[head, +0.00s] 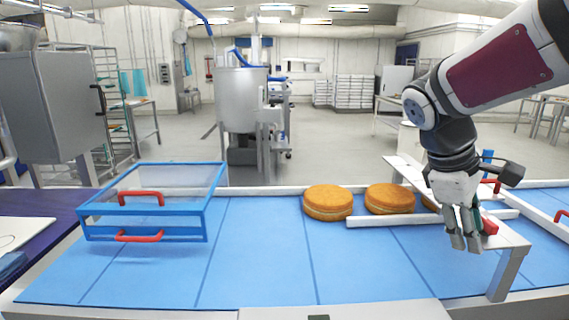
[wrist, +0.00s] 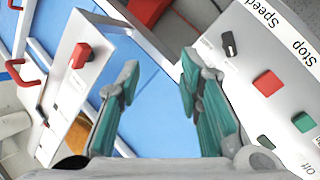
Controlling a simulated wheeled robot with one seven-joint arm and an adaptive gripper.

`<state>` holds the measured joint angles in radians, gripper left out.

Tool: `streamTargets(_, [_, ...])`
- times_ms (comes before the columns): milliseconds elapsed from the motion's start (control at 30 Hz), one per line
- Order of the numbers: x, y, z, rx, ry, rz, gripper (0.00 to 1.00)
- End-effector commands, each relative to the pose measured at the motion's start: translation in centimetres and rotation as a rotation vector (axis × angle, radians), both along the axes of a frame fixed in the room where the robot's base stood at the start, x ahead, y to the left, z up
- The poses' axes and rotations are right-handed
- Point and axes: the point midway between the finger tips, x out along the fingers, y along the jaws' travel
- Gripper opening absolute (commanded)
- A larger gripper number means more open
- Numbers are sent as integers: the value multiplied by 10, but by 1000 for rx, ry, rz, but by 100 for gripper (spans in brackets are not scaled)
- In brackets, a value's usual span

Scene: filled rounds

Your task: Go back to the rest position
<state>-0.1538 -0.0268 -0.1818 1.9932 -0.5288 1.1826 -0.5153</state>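My gripper (head: 463,245) hangs fingers down at the right of the head view, in front of the white guide rail and the end of a metal bracket. In the wrist view my gripper (wrist: 160,70) has its two green-padded fingers apart, with blue belt and pale rail behind the gap and nothing held. A red knob (head: 490,227) is just right of the fingers in the head view; whether they touch cannot be told. In the wrist view a control panel (wrist: 235,85) with red and green buttons and the words Speed and Stop lies right of the fingers.
Round golden filled cakes (head: 328,203) lie on the blue belt (head: 270,260), another (head: 390,198) beside the rail (head: 420,220), a third partly hidden behind my arm. A clear blue-framed cover (head: 150,200) with red handles stands at left. The belt's front middle is clear.

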Motion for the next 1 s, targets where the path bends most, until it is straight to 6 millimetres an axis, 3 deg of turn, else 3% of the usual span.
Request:
streamTargets(33, [-19,8,3,49,-48,-41,33])
streamTargets(200, [-73,40,3,219,-196,-192,33])
streamTargets(500, [-153,95,-12,480,-409,-461,33])
streamTargets(700, [-178,114,-22,570,-476,-567,33])
streamTargets(1000, [-182,118,-25,589,-487,-590,33])
